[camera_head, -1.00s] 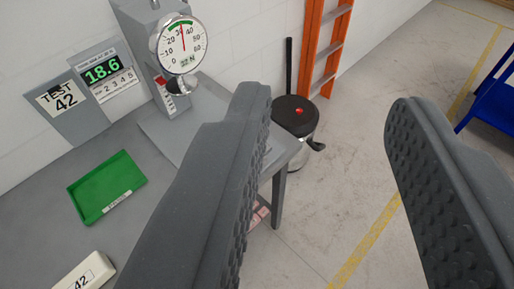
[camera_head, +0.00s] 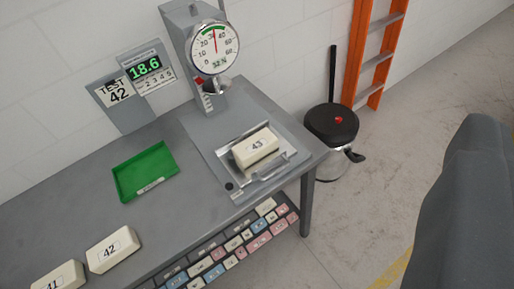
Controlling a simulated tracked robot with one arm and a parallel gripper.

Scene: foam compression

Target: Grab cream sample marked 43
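The cream sample marked 43 (camera_head: 257,149) is a cream block with a white label. It rests on the metal plate (camera_head: 222,160) at the front of the tester, on the right part of the grey bench. Part of my gripper (camera_head: 468,210), a dark grey finger, shows at the right edge of the view, apart from sample 43. The other finger is out of view, so its opening does not show. Cream samples marked 42 (camera_head: 112,251) and 41 (camera_head: 60,279) lie at the lower left, with 41 partly cut off.
The tester's dial gauge (camera_head: 213,49) stands behind the plate. A panel shows TEST 42 (camera_head: 117,91) and 18.6 (camera_head: 146,67). A green tray (camera_head: 145,172) sits on the bench, empty. Coloured labelled blocks (camera_head: 258,240) sit below the bench front. A bin (camera_head: 331,124) and orange ladder (camera_head: 381,40) stand right.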

